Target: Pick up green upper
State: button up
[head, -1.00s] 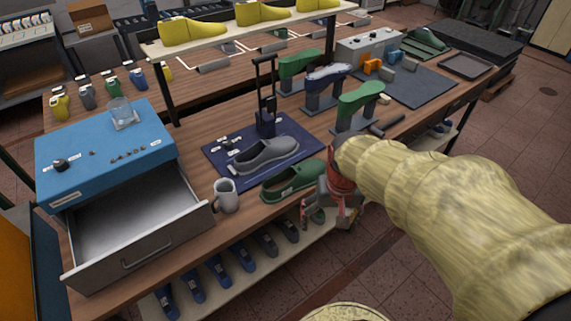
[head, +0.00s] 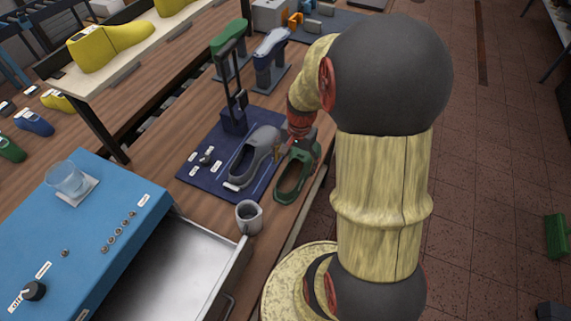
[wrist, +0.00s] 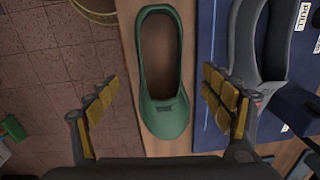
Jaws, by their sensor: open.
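The green upper (head: 293,176) is an open shoe shape lying on the wooden bench near its front edge, just right of the blue mat. In the wrist view the green upper (wrist: 163,116) lies with its closed toe end toward my gripper, between the two fingers but farther from the camera. My gripper (wrist: 160,105) is open, its padded fingers spread to either side of the upper, holding nothing. In the head view my gripper (head: 305,143) is over the upper's far end and partly hides it. Contact cannot be told.
A grey upper (head: 256,155) lies on the dark blue mat (head: 203,181) close beside the green one. A mug (head: 249,217) stands nearer the open drawer (head: 190,270). The blue box (head: 75,245) is at left. The bench edge drops to floor on the right.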

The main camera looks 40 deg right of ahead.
aim_at(293, 180)
jog(key=shift+w+d+f+m+b, duration=0.1)
jog(key=shift+w+f+m+b, duration=0.15)
jog(key=shift+f, duration=0.35)
jog(key=shift+w+d+f+m+b, duration=0.1)
jog(key=shift+f+m, duration=0.25)
jog(key=shift+f, duration=0.2)
jog(key=shift+d+f+b, duration=0.2)
jog(key=shift+f+b, duration=0.75)
jog(key=shift+f, duration=1.8)
jog(key=shift+r, duration=0.1)
jog(key=shift+c, duration=1.3)
jog(key=c, duration=1.1)
